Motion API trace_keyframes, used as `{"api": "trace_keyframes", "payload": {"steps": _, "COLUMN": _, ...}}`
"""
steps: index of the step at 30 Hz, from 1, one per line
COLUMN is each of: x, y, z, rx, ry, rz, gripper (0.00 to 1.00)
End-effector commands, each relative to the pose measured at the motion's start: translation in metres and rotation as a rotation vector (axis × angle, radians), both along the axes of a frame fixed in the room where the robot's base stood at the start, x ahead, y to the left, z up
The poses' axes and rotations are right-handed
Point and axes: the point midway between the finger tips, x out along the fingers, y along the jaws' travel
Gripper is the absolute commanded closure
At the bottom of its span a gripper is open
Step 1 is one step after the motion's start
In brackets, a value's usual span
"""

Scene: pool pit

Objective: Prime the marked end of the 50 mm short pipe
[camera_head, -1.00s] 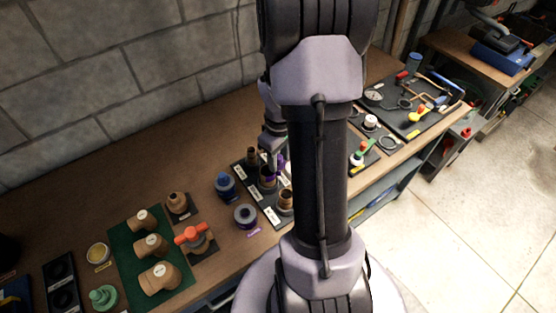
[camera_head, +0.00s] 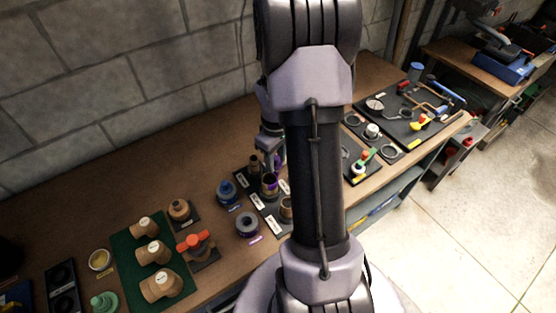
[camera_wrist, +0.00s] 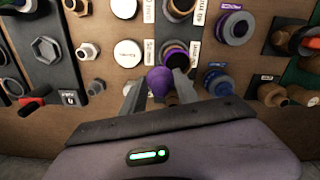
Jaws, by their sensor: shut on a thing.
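My gripper (camera_wrist: 157,92) is shut on a dauber with a round purple head (camera_wrist: 160,80), whose handle is mostly hidden. In the head view my gripper (camera_head: 274,148) is partly behind my arm, above the black pipe rack. The middle short pipe (camera_head: 269,188) stands upright in the rack, with purple around its top end. It also shows in the wrist view (camera_wrist: 176,47), just beyond the purple head; I cannot tell whether they touch. A grey tin (camera_head: 247,225) with a purple label stands beside the rack; it also shows in the wrist view (camera_wrist: 236,27).
Other pipes (camera_head: 254,163) (camera_head: 287,206) stand in the rack on either side. A blue tin (camera_head: 227,190) is left of it. A green mat (camera_head: 124,238) with tan fittings and an orange-handled valve (camera_head: 193,240) lie further left. Tool boards (camera_head: 415,108) are at right.

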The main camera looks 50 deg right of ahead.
Motion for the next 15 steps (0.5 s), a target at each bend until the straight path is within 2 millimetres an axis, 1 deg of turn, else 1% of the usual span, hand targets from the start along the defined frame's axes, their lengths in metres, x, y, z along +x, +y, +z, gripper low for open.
{"api": "trace_keyframes", "payload": {"steps": 3, "x": 0.005, "y": 0.002, "z": 0.0, "rx": 0.0, "ry": 0.0, "rz": 0.002, "gripper": 0.89}}
{"api": "trace_keyframes", "payload": {"steps": 15, "x": 0.017, "y": 0.008, "z": 0.0, "rx": 0.0, "ry": 0.0, "rz": 0.002, "gripper": 0.89}}
